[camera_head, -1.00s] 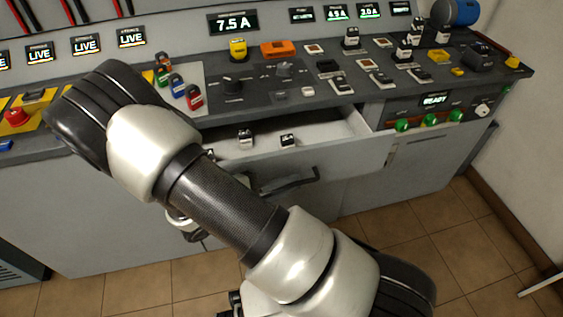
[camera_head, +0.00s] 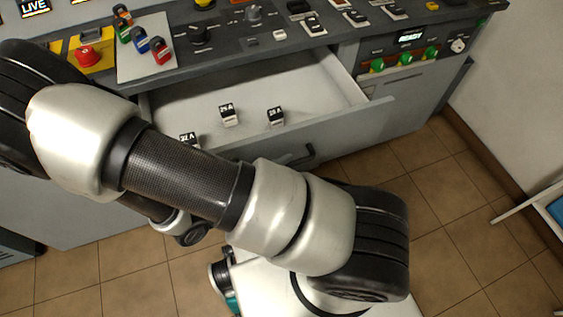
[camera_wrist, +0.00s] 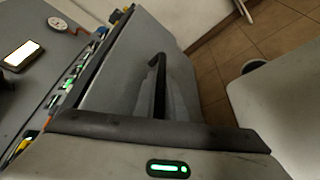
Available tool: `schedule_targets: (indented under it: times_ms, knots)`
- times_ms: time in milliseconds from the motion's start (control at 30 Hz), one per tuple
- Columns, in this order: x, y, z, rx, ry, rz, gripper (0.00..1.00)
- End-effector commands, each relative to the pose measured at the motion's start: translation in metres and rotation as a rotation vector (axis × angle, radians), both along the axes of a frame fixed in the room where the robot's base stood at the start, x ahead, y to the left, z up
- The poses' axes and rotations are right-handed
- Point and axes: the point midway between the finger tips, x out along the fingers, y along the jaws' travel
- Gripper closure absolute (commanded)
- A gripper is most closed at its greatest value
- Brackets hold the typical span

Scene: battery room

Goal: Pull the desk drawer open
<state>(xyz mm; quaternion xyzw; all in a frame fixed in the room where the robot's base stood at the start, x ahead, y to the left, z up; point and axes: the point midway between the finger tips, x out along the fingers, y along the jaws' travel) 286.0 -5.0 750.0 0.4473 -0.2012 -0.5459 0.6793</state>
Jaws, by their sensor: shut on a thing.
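The desk drawer (camera_head: 365,110) stands well out from the grey desk, its pale inside showing. Its dark bar handle (camera_head: 309,154) shows only in part in the head view, the rest hidden behind my arm. In the wrist view the handle (camera_wrist: 158,68) runs down the grey drawer front (camera_wrist: 115,75) toward my gripper (camera_wrist: 162,108). My gripper is shut on the handle. In the head view my gripper is hidden by my arm.
Small labelled blocks lie in the drawer, two in clear view (camera_head: 228,114) (camera_head: 276,116). Above it is the desk top with coloured padlocks (camera_head: 140,42) and a red button (camera_head: 88,57). Tiled floor (camera_head: 420,165) lies in front; a wall (camera_head: 515,110) stands at right.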

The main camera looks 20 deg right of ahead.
Motion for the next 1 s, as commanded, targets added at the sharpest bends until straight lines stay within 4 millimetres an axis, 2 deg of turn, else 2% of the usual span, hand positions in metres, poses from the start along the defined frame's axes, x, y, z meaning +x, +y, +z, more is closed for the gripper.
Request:
schedule_targets:
  times_ms: [67, 100, 133, 433, 567, 667, 1000]
  knots:
    - [0.000, 0.001, 0.001, 0.000, -0.001, 0.000, 1.00]
    - [0.000, 0.001, 0.001, 0.000, -0.001, 0.001, 0.88]
    - [0.000, 0.001, 0.001, 0.000, -0.001, 0.001, 0.82]
    - [0.000, 0.001, 0.000, 0.001, 0.000, 0.001, 0.81]
    - [-0.002, 0.010, 0.002, 0.002, -0.001, 0.002, 0.81]
    - [-0.007, 0.025, 0.007, 0.004, -0.003, 0.003, 0.81]
    - [-0.034, 0.101, 0.024, 0.004, -0.003, 0.004, 0.81]
